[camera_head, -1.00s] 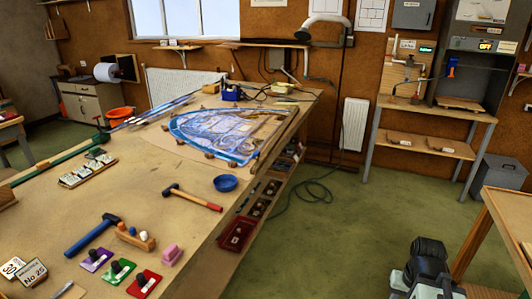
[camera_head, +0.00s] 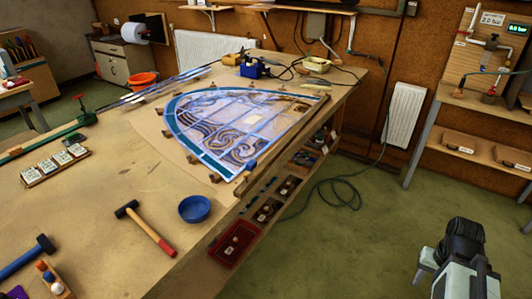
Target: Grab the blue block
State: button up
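A small blue block-like thing (camera_head: 250,69) sits at the far end of the long workbench, behind the leaded panel (camera_head: 235,118). It is small in view, and I cannot tell whether it is a solid block or a small bin. My arm's dark and white end, with my gripper (camera_head: 428,272), shows at the bottom right over the green floor. It is well apart from the bench and the blue thing. Its fingers are not clear enough to show open or shut, and I see nothing held.
The workbench (camera_head: 100,200) carries a blue bowl (camera_head: 195,208), a red-handled hammer (camera_head: 147,229) and a blue-handled hammer (camera_head: 27,257). A red tray (camera_head: 235,244) sits on its side shelf. A cable (camera_head: 335,190) lies on the floor. Green floor right of the bench is mostly open.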

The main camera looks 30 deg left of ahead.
aim_at(252, 165)
jog(key=u, duration=0.25)
jog(key=i, duration=0.2)
jog(key=u, duration=2.1)
